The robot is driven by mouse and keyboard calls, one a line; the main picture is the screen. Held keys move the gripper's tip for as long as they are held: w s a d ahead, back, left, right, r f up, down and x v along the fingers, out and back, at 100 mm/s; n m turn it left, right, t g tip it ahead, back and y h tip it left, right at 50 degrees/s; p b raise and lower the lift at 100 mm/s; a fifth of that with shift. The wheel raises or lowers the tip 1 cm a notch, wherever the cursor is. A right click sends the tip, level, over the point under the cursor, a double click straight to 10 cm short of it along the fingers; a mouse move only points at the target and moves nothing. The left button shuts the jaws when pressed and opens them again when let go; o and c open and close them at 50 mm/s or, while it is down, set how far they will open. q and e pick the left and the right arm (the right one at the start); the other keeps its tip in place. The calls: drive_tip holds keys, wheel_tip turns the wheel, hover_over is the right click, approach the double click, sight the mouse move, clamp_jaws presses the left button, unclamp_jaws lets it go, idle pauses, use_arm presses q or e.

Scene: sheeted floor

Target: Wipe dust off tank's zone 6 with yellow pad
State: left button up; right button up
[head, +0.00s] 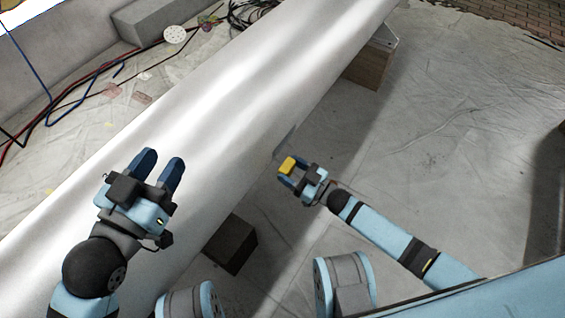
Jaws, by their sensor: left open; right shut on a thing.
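The tank (232,90) is a long pale cylinder that runs diagonally from the lower left to the top right. Its surface shows soft grey and white bands; I cannot make out zone marks or tell dust from shading. The yellow pad (287,165) is small and held between the fingertips of my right gripper (288,172), beside the tank's right-hand side. A small grey patch (284,143) shows on the tank's edge just above the pad. I cannot tell whether the pad touches the tank. My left gripper (162,166) is open and empty over the tank's lower left part.
A wooden block (369,67) supports the tank at the top right, and a dark block (231,244) stands at its lower side. Cables and hoses (62,102) lie on the sheet at the left. The sheeted floor (450,140) on the right is clear.

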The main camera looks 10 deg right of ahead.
drive_tip(key=shift+v, duration=0.85)
drive_tip(key=shift+d, duration=0.1)
drive_tip(key=shift+p+v, duration=0.45)
drive_tip(key=shift+v, duration=1)
